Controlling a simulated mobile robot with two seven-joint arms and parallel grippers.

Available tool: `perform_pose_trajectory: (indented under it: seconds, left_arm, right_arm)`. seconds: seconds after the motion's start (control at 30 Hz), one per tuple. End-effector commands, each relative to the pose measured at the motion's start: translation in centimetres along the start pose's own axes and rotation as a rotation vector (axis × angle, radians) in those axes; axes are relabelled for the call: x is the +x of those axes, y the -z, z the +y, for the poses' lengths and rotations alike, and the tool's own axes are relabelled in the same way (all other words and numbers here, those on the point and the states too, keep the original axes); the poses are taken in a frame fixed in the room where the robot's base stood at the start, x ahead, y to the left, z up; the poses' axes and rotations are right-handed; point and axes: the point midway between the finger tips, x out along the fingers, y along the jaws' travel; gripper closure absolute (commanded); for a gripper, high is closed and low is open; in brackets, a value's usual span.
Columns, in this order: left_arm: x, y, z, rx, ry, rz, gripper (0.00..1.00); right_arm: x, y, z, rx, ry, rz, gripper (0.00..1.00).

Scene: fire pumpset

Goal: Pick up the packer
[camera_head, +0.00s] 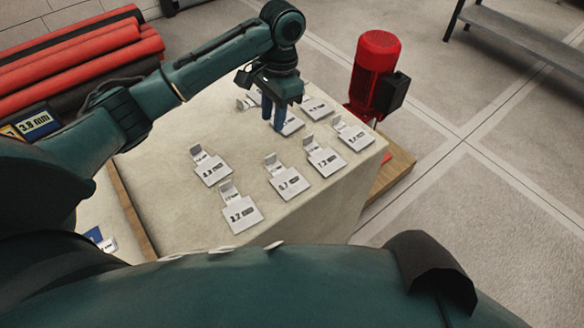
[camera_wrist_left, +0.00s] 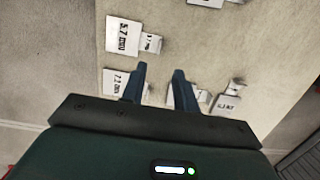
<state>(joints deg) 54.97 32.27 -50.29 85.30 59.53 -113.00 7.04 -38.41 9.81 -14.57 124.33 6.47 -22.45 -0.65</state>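Several flat white packers lie on the pale table (camera_head: 165,200), each with a narrow tab and a printed thickness. In the head view they include one at the near side (camera_head: 242,214), one at the left (camera_head: 213,172), one in the middle (camera_head: 289,183) and one near the right edge (camera_head: 355,138). My left gripper (camera_head: 272,122) points down over the far group, beside a partly hidden packer (camera_head: 291,125). In the wrist view its two fingers (camera_wrist_left: 160,70) are apart with nothing between them. A packer marked 5.7 mm (camera_wrist_left: 122,36) lies left of them. My right gripper is not in view.
A red pump motor (camera_head: 376,66) stands just beyond the table's right edge, over a wooden board (camera_head: 392,172). Red rolls (camera_head: 80,58) lie at the far left. A dark bench (camera_head: 525,35) stands at the top right. The floor between is clear.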

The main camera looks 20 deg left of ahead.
Motion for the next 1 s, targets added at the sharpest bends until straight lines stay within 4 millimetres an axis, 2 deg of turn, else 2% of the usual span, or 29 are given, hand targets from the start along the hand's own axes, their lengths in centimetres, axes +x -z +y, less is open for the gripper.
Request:
perform_pose_trajectory:
  seconds: [0.1,0.3,0.57,0.8,1.0]
  left_arm:
    - [2.6,-0.1,0.0,0.0,-0.002,-0.005,0.7]
    - [5.9,0.1,0.0,0.0,0.0,-0.001,0.7]
    - [7.9,0.3,0.0,0.0,-0.001,0.001,0.7]
    - [11.3,0.9,-0.2,0.0,0.001,0.001,0.7]
    - [12.2,0.9,-0.2,0.001,0.001,0.003,0.7]
  right_arm:
    - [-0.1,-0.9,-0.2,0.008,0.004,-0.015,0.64]
    - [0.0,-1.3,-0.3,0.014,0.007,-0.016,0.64]
    - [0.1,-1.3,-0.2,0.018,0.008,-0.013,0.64]
    - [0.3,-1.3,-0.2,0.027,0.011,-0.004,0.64]
    - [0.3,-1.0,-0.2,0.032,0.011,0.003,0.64]
